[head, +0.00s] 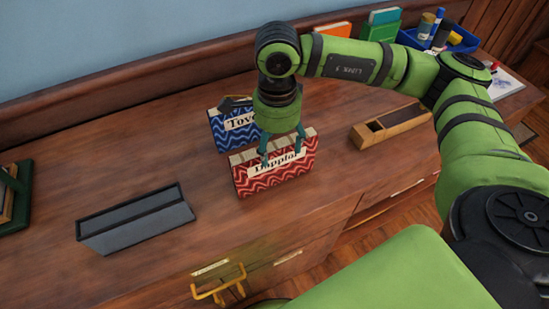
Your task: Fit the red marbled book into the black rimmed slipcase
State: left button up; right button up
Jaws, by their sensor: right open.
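The red marbled book (275,178) stands on the wooden top near the front edge, with a cream label on it. My right gripper (283,146) reaches down over it from above. Its two fingers are apart at the book's top, near the label; I cannot tell whether they touch it. The grey slipcase with a black rim (122,229) sits on the top to the left, apart from the book. A blue patterned book (230,134) stands just behind the red one, partly hidden by my right gripper. My left gripper is not in view.
A long wooden box (396,125) lies to the right. A green holder (17,205) stands at the far left edge. A green box (380,28) and a blue bin (459,39) of supplies stand at the back right. The surface between slipcase and red book is clear.

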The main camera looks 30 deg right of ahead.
jog(key=shift+f, duration=0.85)
jog(key=shift+a, duration=0.1)
grip_shut()
